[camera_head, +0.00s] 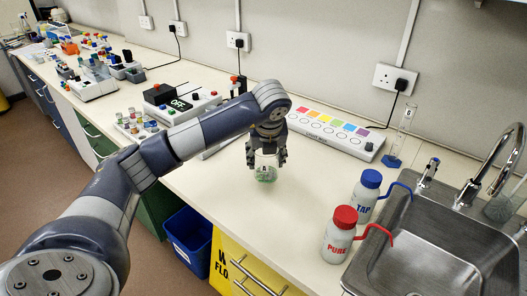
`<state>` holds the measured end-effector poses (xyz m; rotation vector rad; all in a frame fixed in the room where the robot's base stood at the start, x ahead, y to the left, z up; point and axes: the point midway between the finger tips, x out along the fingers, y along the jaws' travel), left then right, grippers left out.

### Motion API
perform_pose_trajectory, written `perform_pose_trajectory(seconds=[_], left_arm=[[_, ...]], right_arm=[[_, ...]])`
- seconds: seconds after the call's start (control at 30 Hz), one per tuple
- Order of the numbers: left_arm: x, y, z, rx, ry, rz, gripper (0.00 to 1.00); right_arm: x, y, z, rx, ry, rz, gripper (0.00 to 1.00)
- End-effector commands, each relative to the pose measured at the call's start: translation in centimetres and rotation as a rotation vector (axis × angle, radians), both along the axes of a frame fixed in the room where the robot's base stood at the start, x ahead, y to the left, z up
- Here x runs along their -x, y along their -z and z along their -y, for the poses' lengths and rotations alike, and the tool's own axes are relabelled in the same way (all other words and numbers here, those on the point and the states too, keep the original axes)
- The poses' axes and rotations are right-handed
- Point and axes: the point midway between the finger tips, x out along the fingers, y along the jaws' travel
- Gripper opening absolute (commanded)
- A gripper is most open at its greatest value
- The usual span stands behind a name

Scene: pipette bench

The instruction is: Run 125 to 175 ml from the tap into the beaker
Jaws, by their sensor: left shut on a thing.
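I cannot tell whether the beaker's base touches the bench. No water level shows clearly in it. The tap (497,165) is a curved chrome spout at the right, over the steel sink (440,245). My right gripper does not show.
A glass cylinder (399,140) stands near the wall. A light box (335,130) lies behind the gripper. Bench front centre is clear.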

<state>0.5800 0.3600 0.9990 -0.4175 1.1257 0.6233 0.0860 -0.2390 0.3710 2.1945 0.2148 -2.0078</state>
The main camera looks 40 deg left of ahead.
Motion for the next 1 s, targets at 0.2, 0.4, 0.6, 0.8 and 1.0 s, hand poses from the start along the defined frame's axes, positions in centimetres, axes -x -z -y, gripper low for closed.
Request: perform_pose_trajectory(seconds=[0.2, 0.4, 0.6, 0.8, 1.0], left_arm=[[-3.3, 0.2, -3.0, 0.001, -0.001, -0.002, 0.30], [-5.1, 0.5, -4.4, 0.000, 0.001, 0.000, 0.30], [-5.3, 1.4, -4.7, 0.000, 0.004, -0.003, 0.30], [-5.2, 3.9, -4.7, 0.000, 0.004, -0.003, 0.30], [-5.3, 4.2, -4.7, 0.000, 0.004, 0.001, 0.30]], right_arm=[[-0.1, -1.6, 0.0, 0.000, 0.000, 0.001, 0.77], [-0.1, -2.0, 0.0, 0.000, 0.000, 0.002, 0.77], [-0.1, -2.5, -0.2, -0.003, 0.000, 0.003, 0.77], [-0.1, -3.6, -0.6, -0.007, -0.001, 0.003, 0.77], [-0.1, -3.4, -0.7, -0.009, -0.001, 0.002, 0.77]])
